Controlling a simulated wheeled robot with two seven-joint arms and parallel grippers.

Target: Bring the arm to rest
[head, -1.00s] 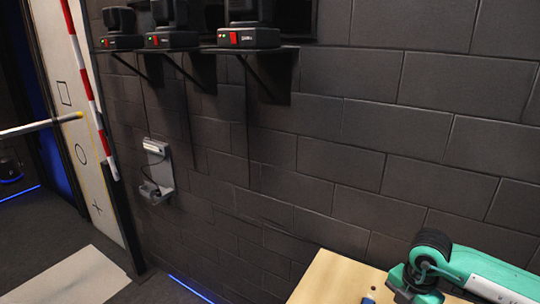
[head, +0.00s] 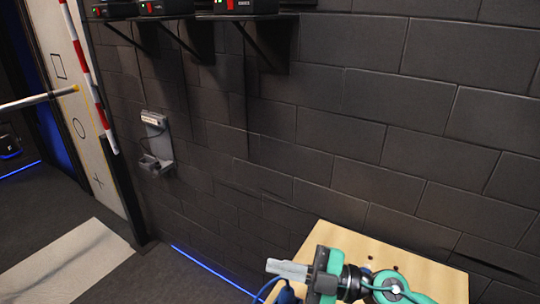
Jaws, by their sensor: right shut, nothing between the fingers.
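My right gripper (head: 272,267) is at the bottom of the head view, right of the middle. Its grey fingers point left and are shut, with nothing held between them. My right arm, teal and black, comes in from the lower right, over the light wooden table top (head: 330,236). The fingers reach out past the table's left edge. My left gripper is not in view.
A dark block wall (head: 400,120) stands behind the table. A shelf at the top left carries black devices with red parts (head: 231,5), cut off by the frame. A grey holder (head: 157,145) hangs on the wall. A red-and-white pole (head: 85,65) stands left; floor is open there.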

